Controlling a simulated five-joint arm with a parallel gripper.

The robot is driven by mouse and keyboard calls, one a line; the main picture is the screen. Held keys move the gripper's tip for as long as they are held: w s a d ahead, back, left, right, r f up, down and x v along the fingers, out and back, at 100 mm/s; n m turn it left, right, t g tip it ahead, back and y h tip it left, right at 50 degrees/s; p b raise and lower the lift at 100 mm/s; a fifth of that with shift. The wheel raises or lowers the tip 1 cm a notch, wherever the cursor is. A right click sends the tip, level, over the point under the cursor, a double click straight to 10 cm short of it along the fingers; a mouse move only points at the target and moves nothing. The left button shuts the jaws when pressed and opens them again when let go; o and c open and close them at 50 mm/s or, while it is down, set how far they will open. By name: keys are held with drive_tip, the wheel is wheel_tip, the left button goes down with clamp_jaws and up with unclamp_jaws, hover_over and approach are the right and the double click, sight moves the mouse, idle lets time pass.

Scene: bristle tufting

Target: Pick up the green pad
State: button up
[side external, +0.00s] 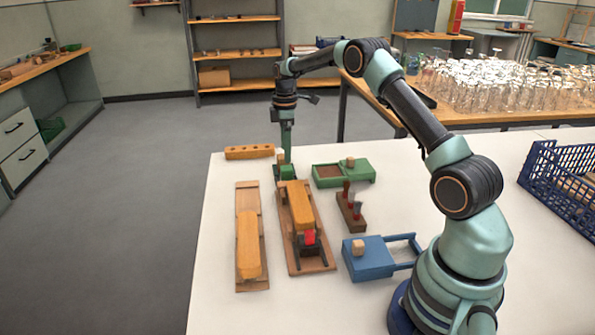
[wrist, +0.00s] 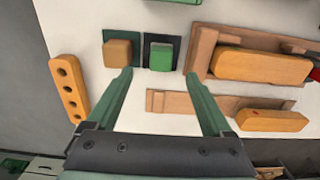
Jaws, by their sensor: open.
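The green pad (wrist: 161,56) is a small green block on a dark square plate in the wrist view. In the side view a green block (side external: 287,171) shows just below my gripper, partly hidden. My gripper (wrist: 158,77) is open and empty, with its two fingers spread wide. In the wrist view the pad appears just beyond and between the fingertips. In the side view my gripper (side external: 286,148) points down above the pad's spot; I cannot tell the exact height gap.
A tan block (wrist: 118,52) on a dark plate sits beside the pad. An orange holed bar (side external: 250,152), a wooden board with an orange block (side external: 248,243), a green tray (side external: 328,182) and a blue box (side external: 368,262) stand nearby. The table's front-left area is clear.

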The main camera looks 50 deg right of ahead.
sight(286, 167)
wheel_tip(286, 167, down, 8)
drive_tip(key=shift+f, duration=0.15)
idle(0.4)
drive_tip(key=shift+c, duration=0.3)
clamp_jaws()
wheel_tip(286, 167, up, 20)
idle(0.4)
